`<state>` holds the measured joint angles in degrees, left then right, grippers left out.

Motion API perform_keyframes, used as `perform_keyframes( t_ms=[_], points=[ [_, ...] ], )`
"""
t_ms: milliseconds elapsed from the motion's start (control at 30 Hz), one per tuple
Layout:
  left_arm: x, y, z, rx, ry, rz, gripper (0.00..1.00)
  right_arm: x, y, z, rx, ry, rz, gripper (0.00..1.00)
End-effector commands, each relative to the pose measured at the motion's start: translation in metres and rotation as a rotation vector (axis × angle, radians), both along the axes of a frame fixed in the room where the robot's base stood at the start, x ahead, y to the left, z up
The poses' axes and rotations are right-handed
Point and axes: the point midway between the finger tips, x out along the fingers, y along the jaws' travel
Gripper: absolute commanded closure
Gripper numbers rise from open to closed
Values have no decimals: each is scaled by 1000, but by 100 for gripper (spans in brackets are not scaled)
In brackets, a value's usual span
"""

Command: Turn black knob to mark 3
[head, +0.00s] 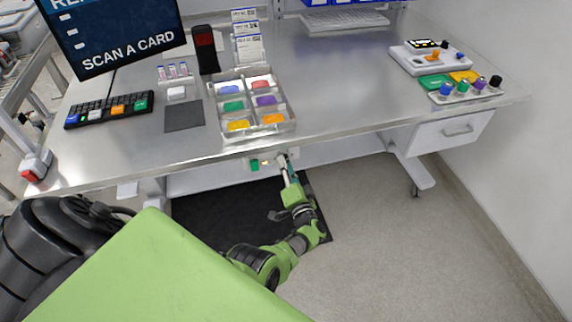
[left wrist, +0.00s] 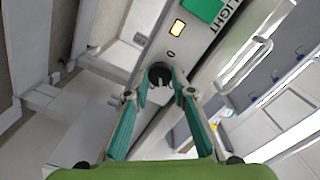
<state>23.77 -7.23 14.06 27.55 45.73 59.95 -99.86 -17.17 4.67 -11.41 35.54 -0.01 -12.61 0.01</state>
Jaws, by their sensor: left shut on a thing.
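The black knob (left wrist: 159,71) is on a panel under the front edge of the bench. In the left wrist view it sits between the teal fingers of my left gripper (left wrist: 160,88), which is shut on it. In the head view my left gripper (head: 286,166) reaches up to the panel at the bench front and hides the knob. My right gripper is not in view.
Beside the knob are a lit amber indicator (left wrist: 178,28) and a green part (left wrist: 203,8) labelled LIGHT. The steel bench (head: 330,75) holds a clear tray (head: 250,133), a keyboard (head: 108,108) and a white device (head: 430,60). A drawer (head: 450,132) hangs at the right.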

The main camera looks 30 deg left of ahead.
Motion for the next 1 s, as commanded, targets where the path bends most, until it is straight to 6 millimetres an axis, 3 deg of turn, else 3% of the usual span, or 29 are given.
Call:
perform_keyframes(
  t_ms=[500,1000],
  points=[
    [1,-2,0,277,326,-4,99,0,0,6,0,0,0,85],
    [1,-1,1,380,445,-4,99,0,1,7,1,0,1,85]
  ],
)
